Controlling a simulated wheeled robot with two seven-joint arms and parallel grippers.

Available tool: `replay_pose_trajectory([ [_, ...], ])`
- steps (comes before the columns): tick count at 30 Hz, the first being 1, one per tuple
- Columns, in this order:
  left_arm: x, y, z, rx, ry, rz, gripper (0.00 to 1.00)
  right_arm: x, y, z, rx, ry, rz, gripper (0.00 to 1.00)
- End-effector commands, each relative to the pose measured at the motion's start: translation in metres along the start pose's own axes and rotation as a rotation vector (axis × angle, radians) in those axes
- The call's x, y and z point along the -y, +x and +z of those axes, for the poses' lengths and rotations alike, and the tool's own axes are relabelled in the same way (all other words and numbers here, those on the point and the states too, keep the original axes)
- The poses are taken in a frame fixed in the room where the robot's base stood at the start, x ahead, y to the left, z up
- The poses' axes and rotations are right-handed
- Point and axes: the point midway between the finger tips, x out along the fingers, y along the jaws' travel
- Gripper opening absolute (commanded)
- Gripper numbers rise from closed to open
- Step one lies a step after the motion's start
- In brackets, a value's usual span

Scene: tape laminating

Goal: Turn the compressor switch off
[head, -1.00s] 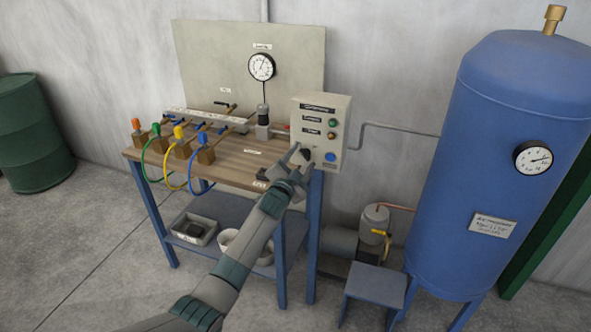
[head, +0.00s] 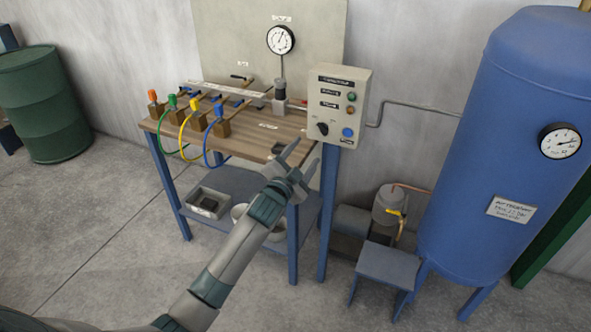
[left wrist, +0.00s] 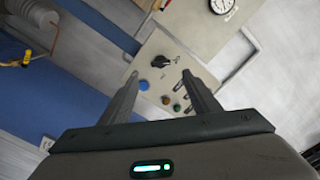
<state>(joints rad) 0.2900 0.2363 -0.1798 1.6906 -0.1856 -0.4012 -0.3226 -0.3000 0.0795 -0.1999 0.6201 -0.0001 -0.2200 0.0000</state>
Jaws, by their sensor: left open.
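The compressor control box (head: 338,105) is a cream panel at the right end of the bench. Its black rotary switch (head: 322,129) sits low on the left of the panel, beside a blue button (head: 347,132). In the left wrist view the black switch (left wrist: 160,62) shows between and beyond my fingertips, with its pointer tilted. My left gripper (head: 292,158) is open and empty, below and to the left of the box and apart from the switch. Its two fingers also show in the left wrist view (left wrist: 160,85). My right gripper is not in view.
A wooden-topped bench (head: 245,137) with coloured hoses and valves stands left of the box. A large blue tank (head: 520,150) stands at right. A small grey stool (head: 385,265) and a compressor (head: 385,205) are on the floor below the box.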

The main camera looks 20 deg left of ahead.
Motion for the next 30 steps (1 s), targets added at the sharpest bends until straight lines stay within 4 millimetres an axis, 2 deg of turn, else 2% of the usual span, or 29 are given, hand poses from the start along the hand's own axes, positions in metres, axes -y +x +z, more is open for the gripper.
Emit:
replay_pose_trajectory([
  [6, -0.001, -0.035, 0.002, 0.0, 0.0, 0.0, 0.56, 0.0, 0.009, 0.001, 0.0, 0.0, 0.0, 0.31],
  [12, -0.001, -0.054, 0.001, 0.001, -0.001, 0.0, 0.56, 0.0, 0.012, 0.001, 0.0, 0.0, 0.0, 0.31],
  [30, 0.0, -0.059, 0.001, 0.001, -0.001, 0.0, 0.56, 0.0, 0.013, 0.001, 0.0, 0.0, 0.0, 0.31],
])
